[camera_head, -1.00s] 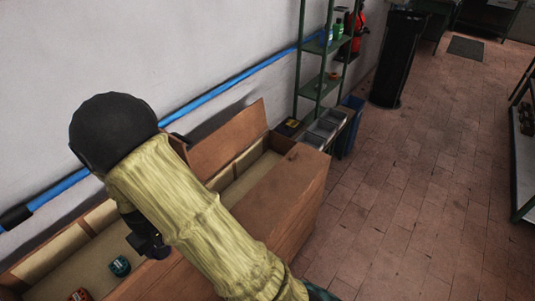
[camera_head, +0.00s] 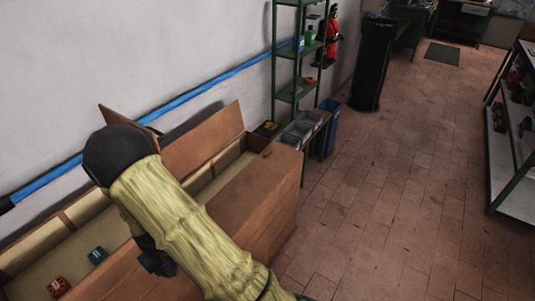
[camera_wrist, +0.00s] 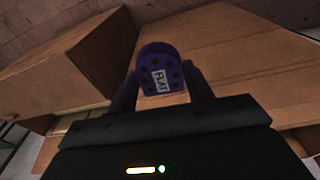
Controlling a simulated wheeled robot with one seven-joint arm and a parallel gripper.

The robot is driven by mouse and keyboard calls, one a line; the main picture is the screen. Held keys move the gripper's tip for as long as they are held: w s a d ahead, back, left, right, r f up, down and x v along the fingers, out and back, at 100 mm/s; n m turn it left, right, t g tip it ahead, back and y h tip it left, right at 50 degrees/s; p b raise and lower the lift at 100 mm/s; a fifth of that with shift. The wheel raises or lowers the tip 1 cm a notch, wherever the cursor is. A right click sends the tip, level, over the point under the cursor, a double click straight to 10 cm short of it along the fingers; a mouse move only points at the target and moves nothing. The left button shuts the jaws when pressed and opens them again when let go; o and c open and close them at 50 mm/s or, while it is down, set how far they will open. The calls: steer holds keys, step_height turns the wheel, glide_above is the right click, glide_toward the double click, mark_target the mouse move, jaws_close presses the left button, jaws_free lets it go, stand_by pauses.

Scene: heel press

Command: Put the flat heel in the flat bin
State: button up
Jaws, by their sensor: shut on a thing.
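A purple heel (camera_wrist: 160,68) with dark round spots and a white label sits between the two fingers of my gripper (camera_wrist: 163,88) in the wrist view. The label's letters look like FLAT but are blurred. In the head view my gripper (camera_head: 157,262) is beside the wooden crate (camera_head: 245,195), partly hidden by my arm, and the heel barely shows.
A red heel (camera_head: 58,287) and a teal heel (camera_head: 97,254) lie in the crate's left compartment. A green shelf (camera_head: 297,65), a blue bin (camera_head: 328,130) and a tall black bin (camera_head: 371,65) stand beyond. The tiled floor (camera_head: 390,200) at right is clear.

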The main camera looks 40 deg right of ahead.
steer(key=s+d+f+m+b, duration=0.1)
steer(key=d+f, duration=0.3)
steer(key=f, duration=0.6)
steer(key=s+d+f+m+b, duration=0.1)
steer(key=s+d+f, duration=0.2)
steer(key=f, duration=0.8)
steer(key=shift+d+f+b, duration=0.3)
steer(key=shift+d, duration=0.85)
steer(key=shift+d, duration=0.1)
